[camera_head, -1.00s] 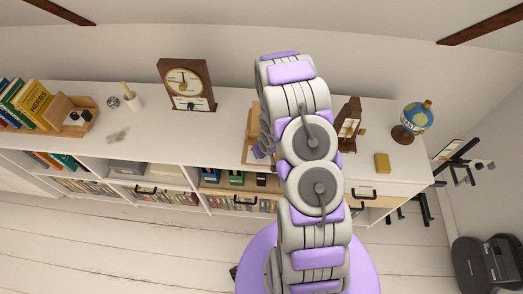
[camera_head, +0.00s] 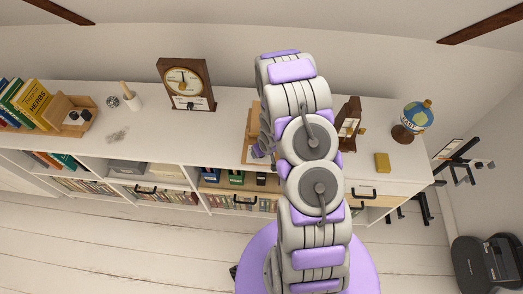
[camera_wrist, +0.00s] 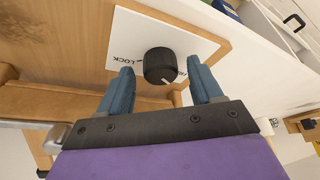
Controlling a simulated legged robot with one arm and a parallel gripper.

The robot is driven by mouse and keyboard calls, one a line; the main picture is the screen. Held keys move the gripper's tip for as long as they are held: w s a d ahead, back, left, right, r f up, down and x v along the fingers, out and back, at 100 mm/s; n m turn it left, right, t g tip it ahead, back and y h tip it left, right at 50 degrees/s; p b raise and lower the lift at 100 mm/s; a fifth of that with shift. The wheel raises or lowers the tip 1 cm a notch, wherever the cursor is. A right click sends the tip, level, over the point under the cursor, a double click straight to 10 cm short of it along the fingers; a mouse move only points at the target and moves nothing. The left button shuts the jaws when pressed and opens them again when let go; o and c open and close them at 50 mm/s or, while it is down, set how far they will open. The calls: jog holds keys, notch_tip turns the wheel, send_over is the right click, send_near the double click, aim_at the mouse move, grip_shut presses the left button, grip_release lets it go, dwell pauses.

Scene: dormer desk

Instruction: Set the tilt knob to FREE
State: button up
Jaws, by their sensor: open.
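The tilt knob (camera_wrist: 160,66) is a round black knob on a white plate (camera_wrist: 125,28) set in a wooden panel. LOCK is printed to its left; lettering on its right is partly hidden. A pale line on the knob points toward the lower right of the picture. My gripper (camera_wrist: 163,84) is open, with one blue finger to each side of the knob. I see a gap at the left finger; contact at the right is hard to judge. In the head view my arm mostly hides the wooden stand (camera_head: 247,152) and the knob.
A wooden clock (camera_head: 187,85) stands to the left on the white desktop (camera_head: 220,130). To the right of my arm are a dark wooden object (camera_head: 349,118), a yellow block (camera_head: 382,163) and a globe (camera_head: 417,118).

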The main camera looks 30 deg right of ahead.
jog(key=v, duration=1.7)
jog(key=shift+p, duration=0.4)
